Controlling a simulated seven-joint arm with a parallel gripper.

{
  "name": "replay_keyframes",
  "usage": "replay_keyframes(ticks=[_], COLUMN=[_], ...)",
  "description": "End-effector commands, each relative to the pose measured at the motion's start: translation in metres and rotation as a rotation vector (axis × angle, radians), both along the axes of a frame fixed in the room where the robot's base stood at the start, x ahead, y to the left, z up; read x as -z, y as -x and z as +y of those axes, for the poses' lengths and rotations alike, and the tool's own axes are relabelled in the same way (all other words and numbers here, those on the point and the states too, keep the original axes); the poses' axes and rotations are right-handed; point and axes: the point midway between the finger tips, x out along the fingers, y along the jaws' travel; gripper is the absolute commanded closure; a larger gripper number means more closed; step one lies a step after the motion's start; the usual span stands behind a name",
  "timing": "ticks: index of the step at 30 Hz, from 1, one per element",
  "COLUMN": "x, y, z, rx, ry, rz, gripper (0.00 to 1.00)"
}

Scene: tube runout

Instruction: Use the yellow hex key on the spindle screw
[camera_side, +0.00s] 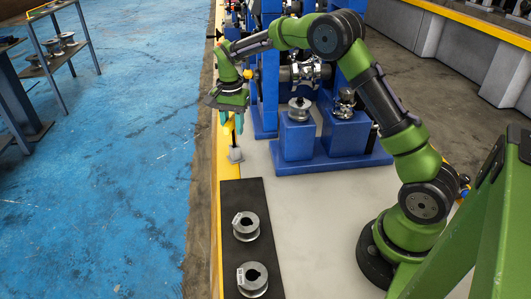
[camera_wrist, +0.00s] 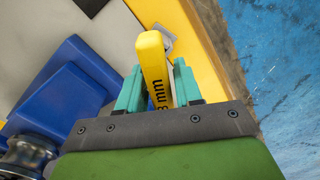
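The yellow hex key shows in the wrist view (camera_wrist: 155,65) as a thick yellow handle marked "8 mm", and in the side view (camera_side: 230,123) with a dark shaft below. My gripper (camera_side: 232,117) points down over the key. In the wrist view its teal fingers (camera_wrist: 160,90) lie close along both sides of the handle, with no clear gap. The shaft reaches down to a small grey holder (camera_side: 235,155); I cannot tell whether it is still seated. A silver spindle part (camera_side: 305,73) is on the blue machine. The spindle screw is too small to make out.
A black mat (camera_side: 253,205) with two silver flanged rollers (camera_side: 246,226) lies at the front. Blue blocks (camera_side: 297,140) bearing metal rollers stand right of the key. Pale bench top is clear between mat and my base. A yellow edge strip (camera_side: 219,180) borders the blue floor.

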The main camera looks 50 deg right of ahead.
Motion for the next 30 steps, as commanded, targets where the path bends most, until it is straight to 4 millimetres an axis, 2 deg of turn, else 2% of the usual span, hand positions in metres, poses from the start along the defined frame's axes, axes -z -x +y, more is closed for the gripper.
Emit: replay_keyframes(ticks=[1, 6, 14, 17, 30], x=[0.000, 0.000, -0.001, -0.008, -0.087], y=[0.000, 0.000, 0.000, -0.001, -0.001], z=[0.000, 0.000, 0.000, 0.000, 0.000], rx=[0.000, 0.000, -0.001, -0.001, -0.001], ry=[0.000, 0.000, 0.001, 0.001, 0.001], rz=[0.000, 0.000, -0.001, -0.004, -0.004], gripper=[0.73, 0.99, 1.00, 1.00, 1.00])
